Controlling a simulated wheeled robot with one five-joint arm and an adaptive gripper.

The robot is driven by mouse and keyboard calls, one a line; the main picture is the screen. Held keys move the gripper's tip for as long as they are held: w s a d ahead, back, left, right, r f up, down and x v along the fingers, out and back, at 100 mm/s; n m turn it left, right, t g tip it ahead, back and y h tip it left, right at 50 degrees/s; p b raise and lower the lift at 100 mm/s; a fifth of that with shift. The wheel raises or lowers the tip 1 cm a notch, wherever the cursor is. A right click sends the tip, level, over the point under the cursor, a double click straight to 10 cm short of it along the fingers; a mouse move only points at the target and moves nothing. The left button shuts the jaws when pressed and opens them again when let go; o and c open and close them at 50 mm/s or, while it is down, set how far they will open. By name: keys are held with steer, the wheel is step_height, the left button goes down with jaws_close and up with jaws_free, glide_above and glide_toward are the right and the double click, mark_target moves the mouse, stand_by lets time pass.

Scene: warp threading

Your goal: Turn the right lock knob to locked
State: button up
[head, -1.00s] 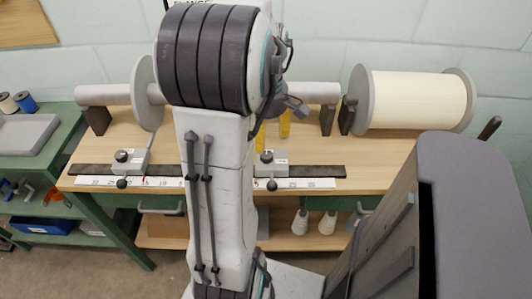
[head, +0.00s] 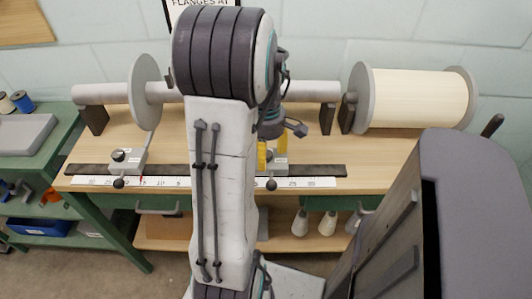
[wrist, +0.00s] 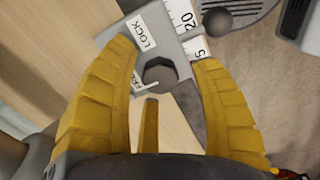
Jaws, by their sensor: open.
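The right lock knob (wrist: 158,72) is a dark, faceted knob on a grey block (wrist: 118,22) in the wrist view. A white label reading LOCK (wrist: 146,32) is beside it, and another label (wrist: 136,86) is partly covered. I cannot tell which label the knob points to. My gripper (wrist: 172,75) is open, with a yellow finger on each side of the knob and a visible gap around it. A shorter yellow part shows below the knob. In the head view my gripper (head: 270,155) is over the right block (head: 280,169), hiding its knob.
A ball-ended handle (wrist: 217,20) sticks out from the block by the scale (head: 310,183). The left lock block (head: 125,160) stands farther along the dark rail (head: 330,170). Behind are a grey roller (head: 100,93) with a disc and a cream-wound spool (head: 415,98).

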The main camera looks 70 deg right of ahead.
steer(key=shift+f, duration=0.1)
jaws_close()
stand_by(0.7)
steer(key=shift+m, duration=0.4)
steer(key=m, duration=0.3)
steer(key=shift+m, duration=0.4)
steer(key=m, duration=0.4)
steer(key=shift+a+m, duration=0.1)
steer(key=shift+m, duration=0.2)
steer(key=m, duration=0.4)
steer(key=shift+f, duration=0.1)
steer(key=shift+m, duration=2.5)
